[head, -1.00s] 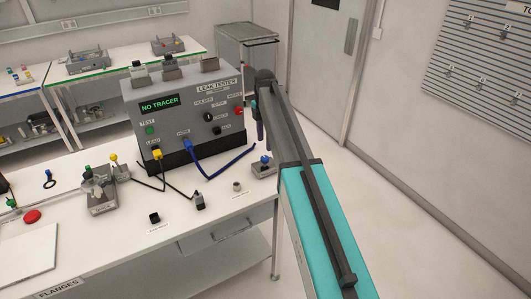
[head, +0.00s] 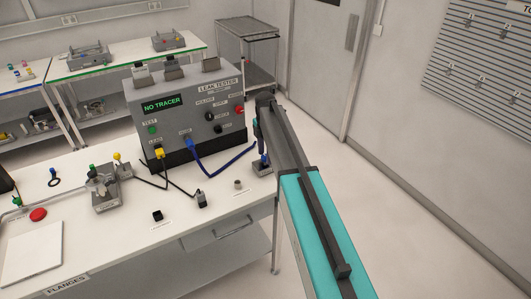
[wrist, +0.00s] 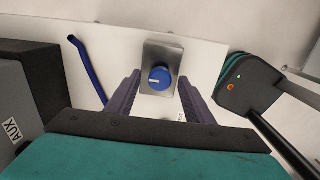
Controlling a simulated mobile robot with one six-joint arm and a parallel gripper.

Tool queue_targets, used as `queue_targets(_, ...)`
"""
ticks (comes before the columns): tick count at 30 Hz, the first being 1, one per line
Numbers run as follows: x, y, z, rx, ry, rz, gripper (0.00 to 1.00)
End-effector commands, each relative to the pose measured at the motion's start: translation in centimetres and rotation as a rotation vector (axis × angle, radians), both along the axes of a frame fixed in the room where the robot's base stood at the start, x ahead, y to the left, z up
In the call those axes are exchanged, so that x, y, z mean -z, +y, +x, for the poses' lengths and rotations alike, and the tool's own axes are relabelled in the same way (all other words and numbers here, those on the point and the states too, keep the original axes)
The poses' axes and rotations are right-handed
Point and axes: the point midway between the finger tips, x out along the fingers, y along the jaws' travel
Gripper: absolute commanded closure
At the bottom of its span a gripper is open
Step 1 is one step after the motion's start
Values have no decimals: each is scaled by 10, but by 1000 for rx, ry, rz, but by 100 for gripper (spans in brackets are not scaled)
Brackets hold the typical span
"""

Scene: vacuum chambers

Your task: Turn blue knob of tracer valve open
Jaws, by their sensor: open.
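The blue knob (wrist: 160,78) sits on a small grey metal block, the tracer valve (wrist: 152,49), in the wrist view. A line marks the knob's top. In the head view the valve block (head: 262,168) stands near the bench's right end, with its knob partly hidden by my gripper (head: 263,150). In the wrist view my gripper (wrist: 160,100) is open, with one purple finger on each side of the knob and clear gaps to it. The knob lies slightly beyond the fingertips' middle in the picture. I cannot tell the fingertips' exact height against the knob.
The leak tester (head: 185,115), showing "NO TRACER", stands left of my arm. A blue hose (head: 215,176) runs from it toward the valve. A small cup (head: 238,185) and a black-topped part (head: 201,199) stand on the bench (head: 185,222). Open floor lies to the right.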

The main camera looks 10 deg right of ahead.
Motion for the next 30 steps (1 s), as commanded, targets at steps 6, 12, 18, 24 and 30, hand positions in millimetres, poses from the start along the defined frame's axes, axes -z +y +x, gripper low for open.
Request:
queue_targets(6, 0, -1, 0, 1, 0, 0, 57)
queue_targets(12, 0, -1, 0, 1, 0, 0, 91)
queue_targets(18, 0, -1, 0, 6, 0, 0, 94)
queue_targets(24, 0, -1, 0, 44, 0, 0, 93)
queue_targets(30, 1, -2, 0, 137, 0, 0, 93)
